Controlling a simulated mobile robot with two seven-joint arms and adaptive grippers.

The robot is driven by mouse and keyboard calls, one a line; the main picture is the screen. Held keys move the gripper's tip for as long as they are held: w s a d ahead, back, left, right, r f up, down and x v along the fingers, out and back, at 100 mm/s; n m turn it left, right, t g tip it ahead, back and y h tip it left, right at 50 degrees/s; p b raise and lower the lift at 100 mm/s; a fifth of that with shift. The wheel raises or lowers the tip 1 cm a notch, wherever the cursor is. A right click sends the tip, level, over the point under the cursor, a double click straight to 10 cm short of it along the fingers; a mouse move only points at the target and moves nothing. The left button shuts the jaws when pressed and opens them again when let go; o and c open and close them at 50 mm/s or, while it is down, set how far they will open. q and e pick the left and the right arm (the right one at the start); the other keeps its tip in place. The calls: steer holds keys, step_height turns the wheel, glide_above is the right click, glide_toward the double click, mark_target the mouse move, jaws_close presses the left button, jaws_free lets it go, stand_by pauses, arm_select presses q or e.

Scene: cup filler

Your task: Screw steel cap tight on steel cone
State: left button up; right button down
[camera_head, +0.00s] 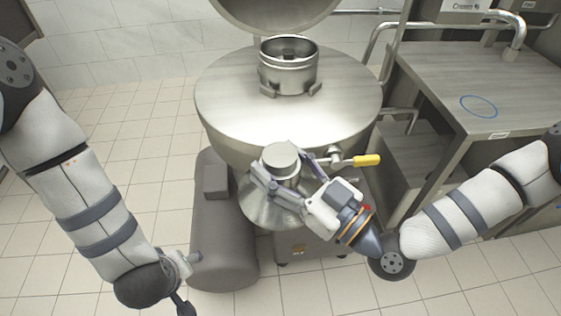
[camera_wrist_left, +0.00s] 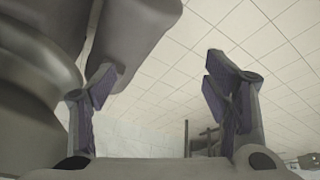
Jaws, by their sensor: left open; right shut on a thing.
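The round steel cap (camera_head: 280,157) sits at the top of the steel cone (camera_head: 262,211), in front of the machine in the head view. My right gripper (camera_head: 277,178) is shut on the cap, its fingers on either side of it. The fingers and wrist hide part of the joint between cap and cone, so I cannot tell how tightly the cap sits. My left gripper is at the lower left of the head view, partly hidden by its own arm. In the left wrist view its fingers (camera_wrist_left: 163,92) are apart with nothing between them.
The large steel machine (camera_head: 225,100) stands behind the cone, with an open collar (camera_head: 289,68) on top. A yellow-handled lever (camera_head: 366,160) is close to my right gripper. A grey tank (camera_head: 222,250) stands left of the cone. A steel table (camera_head: 450,75) is at right.

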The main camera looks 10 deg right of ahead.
steer(key=shift+r, duration=0.2)
arm_select(q)
steer(key=s+a+m+g, duration=0.2)
steer(key=s+m+g, duration=0.1)
steer(key=s, duration=0.7)
steer(key=s+a+f+m+g+h, duration=0.1)
steer(key=s+a+m+g, duration=0.1)
steer(key=s, duration=0.8)
steer(key=shift+a+f+m+g, duration=0.3)
steer(key=shift+m+g, duration=0.1)
steer(key=shift+m, duration=0.1)
